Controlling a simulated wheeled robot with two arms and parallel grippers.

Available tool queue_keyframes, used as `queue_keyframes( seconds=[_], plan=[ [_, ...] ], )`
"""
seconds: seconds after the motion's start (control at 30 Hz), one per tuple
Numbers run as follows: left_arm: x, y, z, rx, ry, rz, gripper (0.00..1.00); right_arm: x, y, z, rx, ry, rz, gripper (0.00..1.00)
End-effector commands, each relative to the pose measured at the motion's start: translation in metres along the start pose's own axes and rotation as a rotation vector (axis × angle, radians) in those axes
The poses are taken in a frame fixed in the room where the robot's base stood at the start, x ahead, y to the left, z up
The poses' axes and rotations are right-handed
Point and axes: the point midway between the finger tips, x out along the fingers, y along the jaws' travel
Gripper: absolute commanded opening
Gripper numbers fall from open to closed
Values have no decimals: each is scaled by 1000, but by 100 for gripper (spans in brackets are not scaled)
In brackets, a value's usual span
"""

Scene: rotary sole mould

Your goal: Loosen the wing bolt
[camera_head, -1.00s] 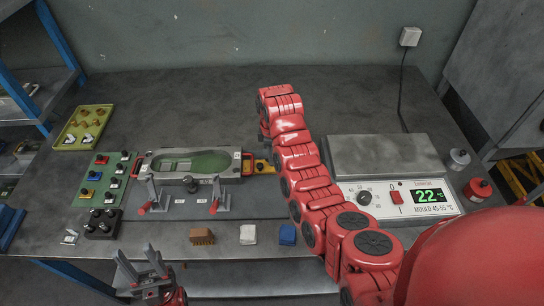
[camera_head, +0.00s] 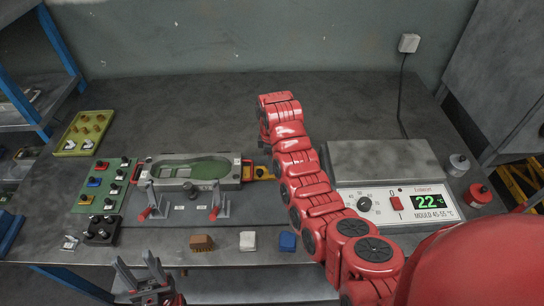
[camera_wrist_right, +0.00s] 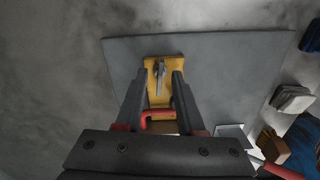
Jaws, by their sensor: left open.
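The wing bolt (camera_wrist_right: 160,70) is a small grey piece on a yellow bracket (camera_wrist_right: 154,88) in the right wrist view. My right gripper (camera_wrist_right: 163,75) is open, with its dark fingers on either side of the bolt and gaps visible beside it. In the head view the yellow bracket (camera_head: 264,173) sits at the right end of the grey sole mould (camera_head: 150,170) with its green cavity. My right fingers are not clearly visible there. My left gripper (camera_head: 137,264) is open and empty at the table's front edge.
Two red-handled clamps (camera_head: 153,208) stand before the mould. A heater unit (camera_head: 395,201) stands right of my right arm. The table behind the mould is clear.

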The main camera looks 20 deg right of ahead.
Motion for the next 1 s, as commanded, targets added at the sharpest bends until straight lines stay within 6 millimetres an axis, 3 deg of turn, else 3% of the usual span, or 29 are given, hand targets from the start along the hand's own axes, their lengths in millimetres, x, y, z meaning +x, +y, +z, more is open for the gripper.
queue_keyframes(
  seconds=[0.37,0.53,0.8,1.0],
  plan=[
    [49,-2,-8,0,0,0,50,-67,1,1,1,2,0,38],
    [56,-3,-10,0,0,0,50,-95,2,2,1,0,3,38],
    [51,-2,-9,0,0,0,50,-142,2,2,1,-3,5,38],
    [49,-2,-8,0,0,0,50,-165,2,1,0,-1,6,38]
  ],
)
